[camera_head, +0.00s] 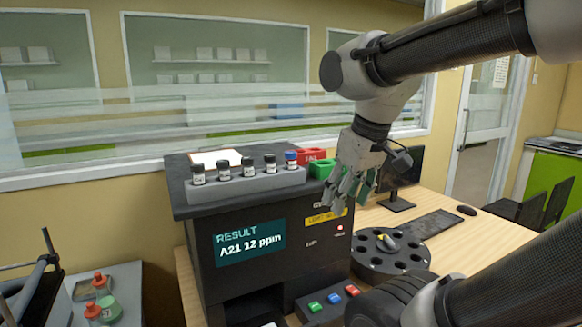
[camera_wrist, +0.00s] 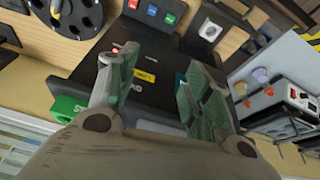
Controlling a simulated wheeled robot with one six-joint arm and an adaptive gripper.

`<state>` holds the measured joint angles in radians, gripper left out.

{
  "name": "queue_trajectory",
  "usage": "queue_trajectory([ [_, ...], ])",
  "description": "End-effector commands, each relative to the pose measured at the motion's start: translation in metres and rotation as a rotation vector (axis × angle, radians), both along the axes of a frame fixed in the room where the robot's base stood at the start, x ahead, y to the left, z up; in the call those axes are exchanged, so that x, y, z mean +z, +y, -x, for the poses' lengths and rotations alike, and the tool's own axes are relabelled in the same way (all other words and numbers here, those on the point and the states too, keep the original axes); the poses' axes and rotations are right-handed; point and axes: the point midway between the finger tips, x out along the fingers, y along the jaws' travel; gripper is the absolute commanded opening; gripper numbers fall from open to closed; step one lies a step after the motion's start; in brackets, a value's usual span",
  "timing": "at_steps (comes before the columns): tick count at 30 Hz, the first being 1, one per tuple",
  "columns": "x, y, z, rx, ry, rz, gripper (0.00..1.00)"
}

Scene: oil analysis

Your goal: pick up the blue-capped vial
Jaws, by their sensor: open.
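The blue-capped vial (camera_head: 291,159) stands upright at the right end of a grey rack (camera_head: 250,184) on top of the black analyser (camera_head: 205,205). Several black-capped vials (camera_head: 247,165) stand in the same rack to its left. My gripper (camera_head: 347,205) is open and empty, to the right of the vial and in front of the analyser's right edge, fingers pointing down. In the wrist view the open fingers (camera_wrist: 160,90) show over the analyser's dark top and front. I cannot make out the blue-capped vial in the wrist view.
A red bin (camera_head: 312,154) and a green bin (camera_head: 322,168) sit right of the rack. A round black carousel (camera_head: 390,250) stands on the wooden table (camera_head: 440,215), with a monitor (camera_head: 405,170) and keyboard (camera_head: 427,225) beyond. White paper lies behind the rack.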

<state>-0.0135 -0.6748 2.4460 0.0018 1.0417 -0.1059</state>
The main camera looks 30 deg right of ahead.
Motion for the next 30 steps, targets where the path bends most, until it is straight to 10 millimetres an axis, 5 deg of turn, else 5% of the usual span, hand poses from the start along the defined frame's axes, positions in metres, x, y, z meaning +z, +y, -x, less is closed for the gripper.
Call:
queue_trajectory([
  [6,0.072,0.016,-0.084,0.397,0.155,0.096,0.5],
  [12,0.108,0.032,-0.147,0.723,0.267,0.138,0.5],
  [15,0.115,0.038,-0.164,0.814,0.294,0.145,0.5],
  [20,0.11,0.04,-0.171,0.859,0.309,0.146,0.5],
  [30,0.062,0.038,-0.169,0.856,0.309,0.147,0.5],
])
